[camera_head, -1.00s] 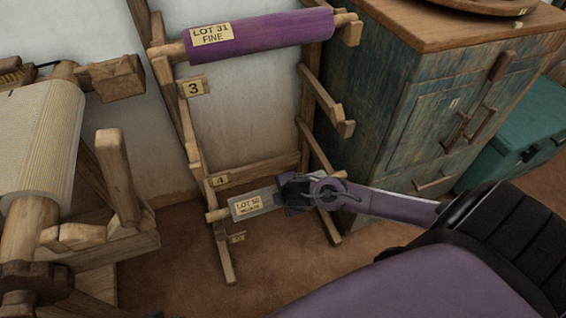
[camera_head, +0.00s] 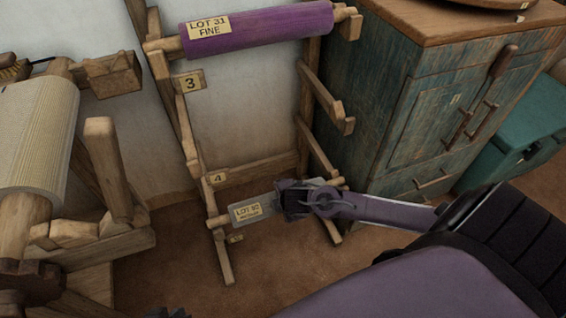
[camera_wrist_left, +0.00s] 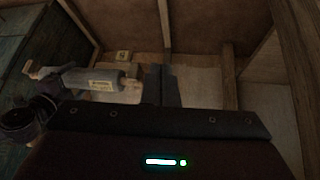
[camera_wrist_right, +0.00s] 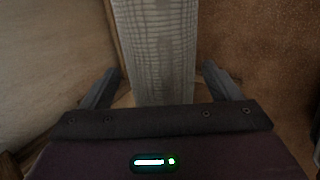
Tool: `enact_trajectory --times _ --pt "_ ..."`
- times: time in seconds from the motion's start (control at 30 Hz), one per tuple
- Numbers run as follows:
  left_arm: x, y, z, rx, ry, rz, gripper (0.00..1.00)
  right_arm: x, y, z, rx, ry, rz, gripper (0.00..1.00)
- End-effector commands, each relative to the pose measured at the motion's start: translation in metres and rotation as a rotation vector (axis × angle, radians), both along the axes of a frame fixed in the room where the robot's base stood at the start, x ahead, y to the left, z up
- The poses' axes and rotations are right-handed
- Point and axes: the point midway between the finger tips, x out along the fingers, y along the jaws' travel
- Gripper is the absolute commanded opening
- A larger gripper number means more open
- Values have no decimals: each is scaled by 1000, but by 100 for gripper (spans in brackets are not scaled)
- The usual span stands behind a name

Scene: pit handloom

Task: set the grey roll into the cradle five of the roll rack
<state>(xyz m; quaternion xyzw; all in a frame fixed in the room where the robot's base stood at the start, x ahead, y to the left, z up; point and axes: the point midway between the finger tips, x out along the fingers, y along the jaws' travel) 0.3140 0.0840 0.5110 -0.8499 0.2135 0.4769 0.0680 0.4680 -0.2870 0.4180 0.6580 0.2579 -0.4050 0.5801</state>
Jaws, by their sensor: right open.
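The grey roll (camera_head: 240,214) with a LOT label lies across the lowest level of the wooden roll rack (camera_head: 188,140), below tag 4 and just above the lowest tag, whose number is hard to read. Its left wooden end is at the left post; whether it is fully seated is unclear. My right gripper (camera_head: 292,200) is at the roll's right part. In the right wrist view its open fingers (camera_wrist_right: 160,88) stand either side of the roll (camera_wrist_right: 155,45), with gaps. My left gripper (camera_wrist_left: 165,86) has its fingers together and empty; the roll (camera_wrist_left: 100,78) shows beyond it.
A purple roll (camera_head: 262,32) lies higher on the rack. A worn blue-green cabinet (camera_head: 400,120) stands close on the right, with a teal box (camera_head: 525,130) beyond. A loom with a cream roll (camera_head: 38,130) stands at the left. Floor in front is clear.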

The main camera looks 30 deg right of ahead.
Motion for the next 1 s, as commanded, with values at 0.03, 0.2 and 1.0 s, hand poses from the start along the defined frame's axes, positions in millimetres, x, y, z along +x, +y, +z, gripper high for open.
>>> enact_trajectory --times 0.03,0.2,1.0 --pt "0 0 1 0 0 0 0 0 0 1 0 0 0 84" --pt "-3 5 4 19 31 6 0 -9 2 16 -1 0 2 84" --pt "-19 53 7 161 267 81 0 -88 61 93 158 41 -136 84"
